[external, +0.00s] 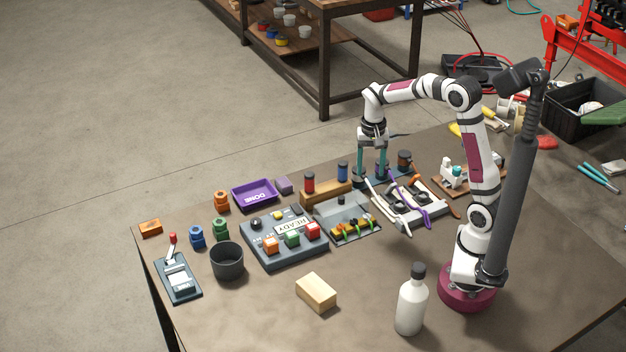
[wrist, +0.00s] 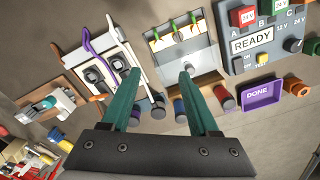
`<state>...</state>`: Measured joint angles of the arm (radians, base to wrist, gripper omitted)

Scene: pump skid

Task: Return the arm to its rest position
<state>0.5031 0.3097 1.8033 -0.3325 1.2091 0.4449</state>
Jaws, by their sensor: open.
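My arm stands on its maroon base at the right of the table and arches up and over to the left in the external view. My gripper (external: 371,174) points down above the back of the table, near the blue and dark cylinders. Its two teal fingers are apart with nothing between them. In the wrist view my gripper (wrist: 160,74) is also open and empty. Between and beyond its fingers lie the grey tray (wrist: 178,72) and the panel with cables (wrist: 108,65). Whether the fingertips touch anything below is hard to tell.
A wooden rack with red and blue cylinders (external: 325,193), a purple DONE tray (external: 255,196) and a READY control box (external: 284,250) stand left of my gripper. A white bottle (external: 410,303) stands upright near my base.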

